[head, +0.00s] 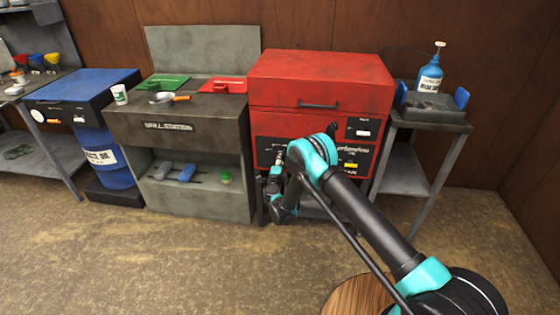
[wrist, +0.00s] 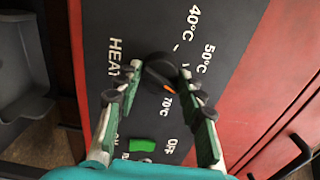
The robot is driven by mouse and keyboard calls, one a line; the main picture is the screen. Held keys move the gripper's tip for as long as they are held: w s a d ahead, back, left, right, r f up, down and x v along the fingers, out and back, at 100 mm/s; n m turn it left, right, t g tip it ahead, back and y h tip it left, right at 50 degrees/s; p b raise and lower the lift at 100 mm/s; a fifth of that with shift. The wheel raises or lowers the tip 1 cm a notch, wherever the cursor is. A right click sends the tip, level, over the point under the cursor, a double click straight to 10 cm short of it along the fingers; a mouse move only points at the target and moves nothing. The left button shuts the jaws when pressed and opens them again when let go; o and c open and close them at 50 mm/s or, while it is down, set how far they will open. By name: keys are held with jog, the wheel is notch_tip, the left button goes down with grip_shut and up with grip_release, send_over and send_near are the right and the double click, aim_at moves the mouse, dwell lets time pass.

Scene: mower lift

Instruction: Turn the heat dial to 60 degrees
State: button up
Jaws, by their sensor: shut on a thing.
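The heat dial (wrist: 157,70) is a round black knob with an orange pointer mark on a dark panel, beside the word HEAT, in the wrist view. Its mark points down and slightly right, towards the 70°C label (wrist: 168,105). The 40°C and 50°C labels are readable at upper right; no 60°C label shows, and my right finger covers part of the scale. My gripper (wrist: 160,72) has one fingertip on each side of the dial and is shut on it. In the head view my arm hides the dial on the red washer cabinet (head: 320,80).
A green switch (wrist: 142,145) with ON and OFF lettering sits below the dial. A dark handle (wrist: 295,155) is at lower right. In the head view, the grey drill station (head: 178,128) stands left of the cabinet and a small stand (head: 432,124) right. The floor in front is mostly clear.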

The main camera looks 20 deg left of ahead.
jog(key=o, duration=1.2)
jog(key=shift+c, duration=0.2)
